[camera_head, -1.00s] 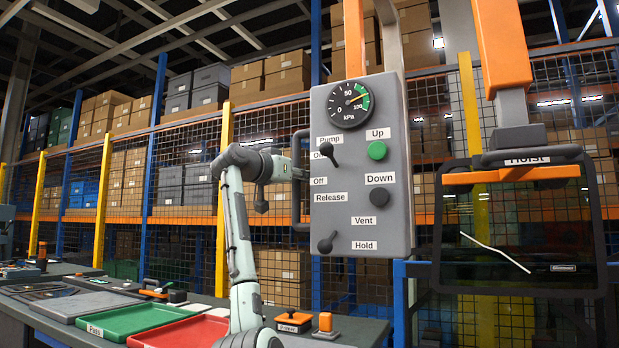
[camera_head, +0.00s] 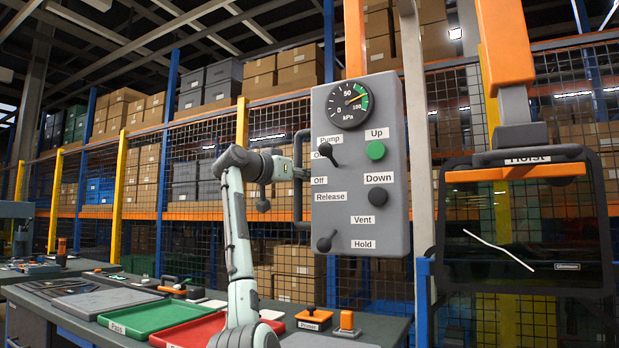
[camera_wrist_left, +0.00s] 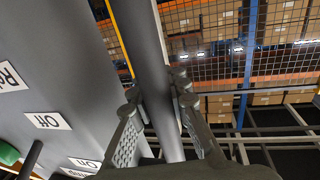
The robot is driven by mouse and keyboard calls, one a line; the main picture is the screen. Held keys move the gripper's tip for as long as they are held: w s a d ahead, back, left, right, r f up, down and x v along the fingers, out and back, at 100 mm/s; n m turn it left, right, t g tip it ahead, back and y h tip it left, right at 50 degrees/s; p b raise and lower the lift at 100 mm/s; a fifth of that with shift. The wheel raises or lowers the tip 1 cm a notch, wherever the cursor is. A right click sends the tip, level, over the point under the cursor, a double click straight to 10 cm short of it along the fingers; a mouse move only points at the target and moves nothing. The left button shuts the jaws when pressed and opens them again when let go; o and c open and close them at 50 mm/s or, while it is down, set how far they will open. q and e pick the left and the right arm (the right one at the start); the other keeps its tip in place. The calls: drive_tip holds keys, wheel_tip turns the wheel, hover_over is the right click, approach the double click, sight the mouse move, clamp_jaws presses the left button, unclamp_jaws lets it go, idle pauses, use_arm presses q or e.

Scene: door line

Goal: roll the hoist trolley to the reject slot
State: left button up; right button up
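The hoist's grey control box (camera_head: 362,215) hangs upright in the middle of the head view, with a gauge, levers and Up and Down buttons. The gauge needle points into the green band. A dark handle (camera_head: 298,212) sticks out from its left side. My left gripper (camera_head: 284,170) is at this handle. In the left wrist view its fingers (camera_wrist_left: 172,115) close from both sides on the grey bar. At the right hangs the hoist's orange arm (camera_head: 505,60) with a dark glass pane (camera_head: 520,225) that carries a white crack-like line. My right gripper and the reject slot cannot be made out.
A bench at lower left holds a green Pass tray (camera_head: 150,318), a red tray (camera_head: 190,335) partly behind my arm, and an orange Primer block (camera_head: 314,318). Behind stand a mesh fence with a yellow post (camera_head: 242,130) and shelves of boxes.

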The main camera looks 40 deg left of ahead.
use_arm(q)
drive_tip(key=o, duration=0.5)
drive_tip(key=shift+s+a, duration=0.15)
drive_tip(key=shift+a, duration=0.2)
drive_tip(key=shift+c, duration=0.2)
drive_tip(key=shift+o, duration=0.2)
drive_tip(key=shift+d, duration=0.1)
use_arm(e)
drive_tip(key=shift+w+r, duration=0.15)
drive_tip(key=shift+r, duration=0.05)
drive_tip(key=shift+w+r, duration=0.1)
use_arm(q)
drive_tip(key=s, duration=1.2)
drive_tip(key=shift+d, duration=0.25)
use_arm(e)
drive_tip(key=shift+s, duration=0.2)
